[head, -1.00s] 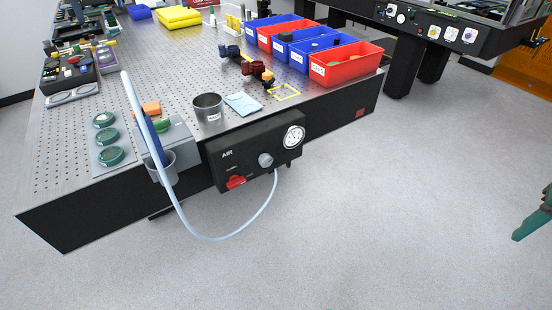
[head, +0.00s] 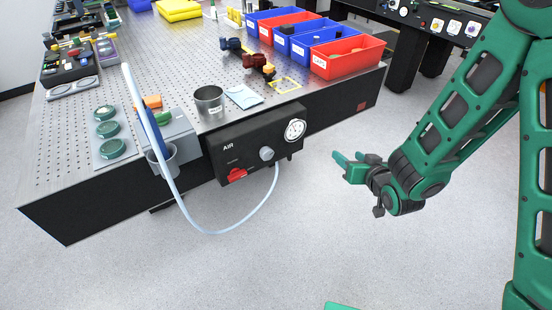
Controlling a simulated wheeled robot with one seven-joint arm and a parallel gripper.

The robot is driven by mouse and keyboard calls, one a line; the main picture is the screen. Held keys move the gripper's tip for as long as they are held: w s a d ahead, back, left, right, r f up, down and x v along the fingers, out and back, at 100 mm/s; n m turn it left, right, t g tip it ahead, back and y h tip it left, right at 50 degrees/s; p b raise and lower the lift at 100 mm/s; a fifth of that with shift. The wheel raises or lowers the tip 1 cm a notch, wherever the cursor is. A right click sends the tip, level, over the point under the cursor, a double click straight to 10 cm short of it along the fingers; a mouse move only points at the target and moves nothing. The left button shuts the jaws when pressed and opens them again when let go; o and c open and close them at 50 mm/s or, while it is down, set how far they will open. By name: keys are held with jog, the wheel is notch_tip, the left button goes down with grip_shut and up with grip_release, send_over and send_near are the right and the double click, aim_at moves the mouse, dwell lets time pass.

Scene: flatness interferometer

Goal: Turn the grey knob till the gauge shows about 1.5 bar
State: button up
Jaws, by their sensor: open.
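The grey knob (head: 266,154) is on the front of a black air panel (head: 222,157) fixed to the table's front side. The round white gauge (head: 295,130) is on the same panel, up and right of the knob. Its needle is too small to read. A red switch or lever (head: 237,175) is at the panel's lower left. My gripper (head: 348,167) is to the right of the panel, apart from the knob, with its green fingers open and empty, pointing left. My green arm comes in from the right.
A pale hose (head: 240,222) hangs in a loop below the panel, up to a grey holder (head: 162,165) at the left. The floor before the panel is clear.

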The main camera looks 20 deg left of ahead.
jog(key=s+a+f+n+y, duration=0.15)
jog(key=s+a+y, duration=0.35)
jog(key=a, duration=0.5)
jog(key=t+y, duration=0.1)
jog(key=y, duration=0.1)
send_near(269, 156)
jog(key=shift+m, duration=0.25)
jog(key=x, duration=0.8)
jog(key=shift+w+a, duration=0.2)
jog(key=shift+c, duration=0.6)
jog(key=c, duration=0.9)
